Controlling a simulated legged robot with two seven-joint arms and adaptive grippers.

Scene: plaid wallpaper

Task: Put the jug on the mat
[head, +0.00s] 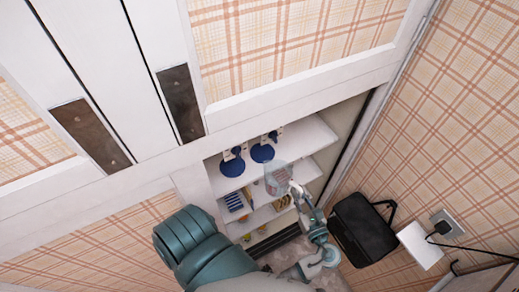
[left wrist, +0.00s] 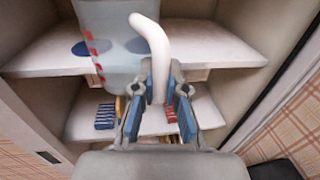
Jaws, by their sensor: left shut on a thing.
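The clear jug (head: 277,179) has a white handle and red marks on its side. It shows large in the left wrist view (left wrist: 112,62), with its handle (left wrist: 152,35) toward me. My left gripper (head: 295,189) is shut on the handle; its blue-padded fingers (left wrist: 160,90) sit on either side of it. The jug is upright or nearly so, in front of the upper shelf. Two round blue mats lie on that shelf, a left one (head: 232,166) and a right one (head: 262,153). In the wrist view the jug partly covers the mats. My right gripper is not in view.
The white upper shelf (head: 309,134) has bare room to the right of the mats. Lower shelves hold blue-striped packs (head: 234,201) and other small items. A black bag (head: 362,229) is at the right, by the plaid wall.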

